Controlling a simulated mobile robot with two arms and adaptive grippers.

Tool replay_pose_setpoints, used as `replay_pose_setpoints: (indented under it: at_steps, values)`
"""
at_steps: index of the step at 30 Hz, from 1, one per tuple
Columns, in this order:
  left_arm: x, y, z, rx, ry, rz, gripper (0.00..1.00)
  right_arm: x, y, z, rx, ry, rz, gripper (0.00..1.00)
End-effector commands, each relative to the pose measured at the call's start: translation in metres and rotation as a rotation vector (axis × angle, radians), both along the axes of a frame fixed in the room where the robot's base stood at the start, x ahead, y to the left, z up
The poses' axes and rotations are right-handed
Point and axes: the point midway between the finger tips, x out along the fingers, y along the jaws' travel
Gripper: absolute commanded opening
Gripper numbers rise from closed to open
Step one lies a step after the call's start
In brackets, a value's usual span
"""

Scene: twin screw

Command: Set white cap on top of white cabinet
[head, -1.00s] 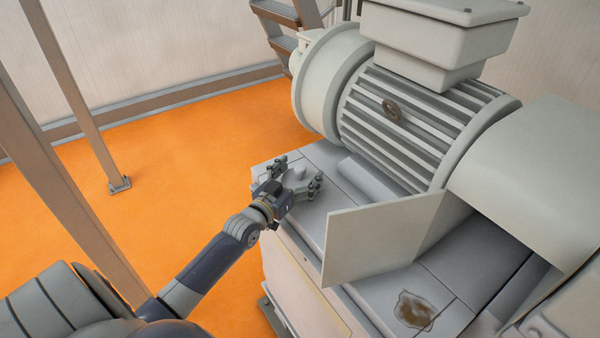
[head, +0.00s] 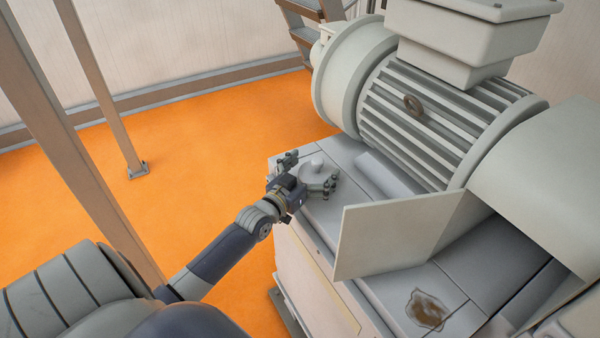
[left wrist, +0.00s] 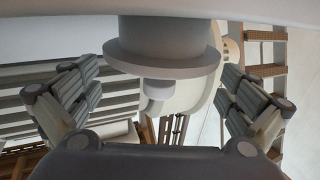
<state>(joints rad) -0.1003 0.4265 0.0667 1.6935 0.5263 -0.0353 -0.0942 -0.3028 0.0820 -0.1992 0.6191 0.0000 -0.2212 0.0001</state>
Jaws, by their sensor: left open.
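The white cap (head: 317,164), a round pale piece with a raised knob, stands at the near left corner of the white cabinet (head: 318,208), below the large motor. My left gripper (head: 312,177) is open, with its fingers spread on either side of the cap. In the left wrist view the cap (left wrist: 160,45) fills the top middle, between the two spread fingers (left wrist: 160,100) and apart from them. Whether the cap rests fully on the cabinet top is hard to tell. My right gripper is not in view.
A finned motor (head: 440,110) stands behind the cabinet top. An upright pale plate (head: 395,235) stands to the right of my gripper. A brown stain (head: 427,309) marks the top at the lower right. A post (head: 105,90) stands at the left; orange floor between is clear.

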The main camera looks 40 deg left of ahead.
Motion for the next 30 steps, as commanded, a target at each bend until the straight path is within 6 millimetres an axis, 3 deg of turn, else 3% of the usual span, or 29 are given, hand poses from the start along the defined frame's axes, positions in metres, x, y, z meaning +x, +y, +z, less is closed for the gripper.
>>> replay_pose_setpoints:
  at_steps: [15,21,30]
  values:
    - [-0.087,-0.001,-0.002,0.001,0.002,-0.001,1.0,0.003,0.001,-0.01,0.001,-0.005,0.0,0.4]
    - [-0.105,-0.001,-0.001,0.001,0.001,-0.001,1.0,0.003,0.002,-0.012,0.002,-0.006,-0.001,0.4]
    - [-0.11,-0.001,0.0,0.0,-0.001,-0.001,1.0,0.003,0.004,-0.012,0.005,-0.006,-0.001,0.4]
